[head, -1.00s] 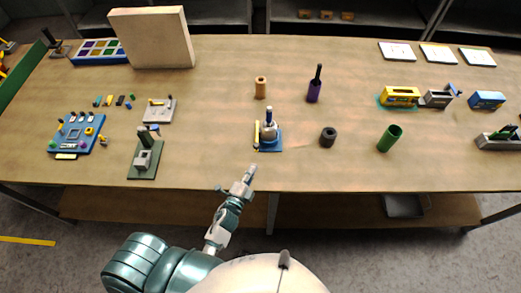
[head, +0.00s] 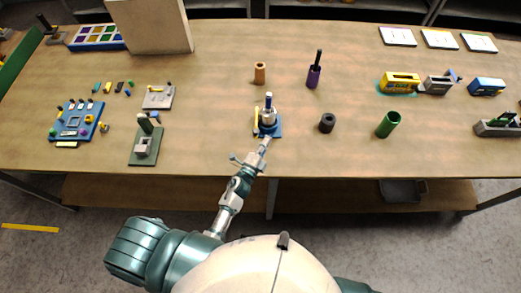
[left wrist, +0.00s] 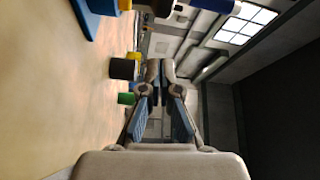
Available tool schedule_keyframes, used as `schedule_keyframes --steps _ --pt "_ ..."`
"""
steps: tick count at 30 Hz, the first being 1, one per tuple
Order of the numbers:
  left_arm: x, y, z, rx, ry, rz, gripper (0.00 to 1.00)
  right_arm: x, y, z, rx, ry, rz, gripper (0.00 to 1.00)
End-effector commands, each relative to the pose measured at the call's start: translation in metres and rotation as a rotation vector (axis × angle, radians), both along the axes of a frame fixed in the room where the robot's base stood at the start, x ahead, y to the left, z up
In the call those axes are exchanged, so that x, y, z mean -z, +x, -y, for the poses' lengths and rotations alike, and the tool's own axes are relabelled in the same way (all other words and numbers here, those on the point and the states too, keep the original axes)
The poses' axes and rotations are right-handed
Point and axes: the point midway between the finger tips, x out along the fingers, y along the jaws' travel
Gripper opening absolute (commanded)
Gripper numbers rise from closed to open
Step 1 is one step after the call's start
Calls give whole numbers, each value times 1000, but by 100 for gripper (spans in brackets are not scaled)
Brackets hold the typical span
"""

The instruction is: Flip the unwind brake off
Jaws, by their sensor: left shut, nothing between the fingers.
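A small device with a blue base (head: 276,132), a grey round body (head: 267,116), an upright blue post (head: 268,100) and a yellow bar (head: 256,121) on its left stands near the middle of the table. I cannot tell which part is the unwind brake. My left gripper (head: 265,144) is shut and empty, just in front of the base; contact cannot be made out. In the left wrist view, its closed fingers (left wrist: 160,72) show in the middle, and part of a blue base (left wrist: 82,20) is at the upper left. My right gripper is out of view.
Right of the device stand a dark ring-like cylinder (head: 327,123) and a green cylinder (head: 388,124). Behind are an orange cylinder (head: 260,73) and a purple holder (head: 314,77). A green-based fixture (head: 144,156) is to the left. The table's front middle is clear.

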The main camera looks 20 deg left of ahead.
Motion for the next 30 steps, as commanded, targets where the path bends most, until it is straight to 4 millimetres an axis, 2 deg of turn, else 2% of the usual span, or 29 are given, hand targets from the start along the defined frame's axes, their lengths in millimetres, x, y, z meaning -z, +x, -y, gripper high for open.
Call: schedule_keyframes --steps 4,9,13,30 --pt "-3 31 7 0 -1 1 0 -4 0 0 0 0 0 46" --pt "2 25 -20 -1 1 -1 0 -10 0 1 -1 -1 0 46" --pt "4 24 -30 0 1 -1 0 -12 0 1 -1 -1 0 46" --pt "5 22 -37 19 2 -1 0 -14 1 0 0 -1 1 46"
